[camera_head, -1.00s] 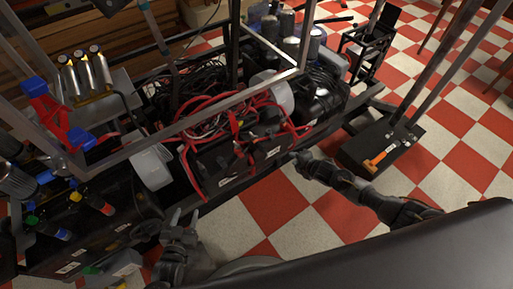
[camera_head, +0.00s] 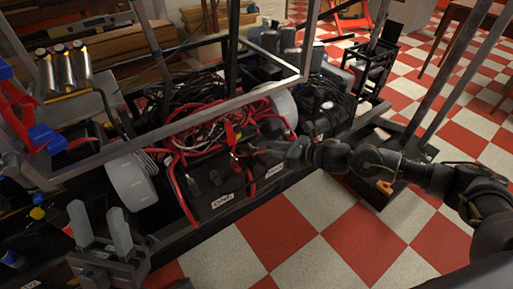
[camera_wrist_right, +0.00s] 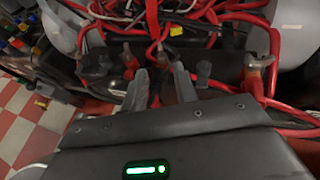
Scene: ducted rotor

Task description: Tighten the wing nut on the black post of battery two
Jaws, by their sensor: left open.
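Two dark batteries sit side by side in the frame, the left one with a white label (camera_head: 222,201) and the right one with another label (camera_head: 275,171). Red and black cables run to their tops. My right gripper (camera_head: 290,152) is at the front top edge of the right battery. In the right wrist view its two grey fingers (camera_wrist_right: 160,86) stand apart, with dark terminal parts and cable ends beyond and between them. The wing nut and black post are too small to tell. My left gripper (camera_head: 101,228) is open and empty in front of the frame, left of the batteries.
A grey metal bar (camera_head: 190,122) crosses above the batteries. A white round drum (camera_head: 133,180) stands left of them, and another (camera_head: 285,106) behind right. Red cables (camera_head: 180,165) loop closely around. Checkered floor (camera_head: 340,235) is clear in front.

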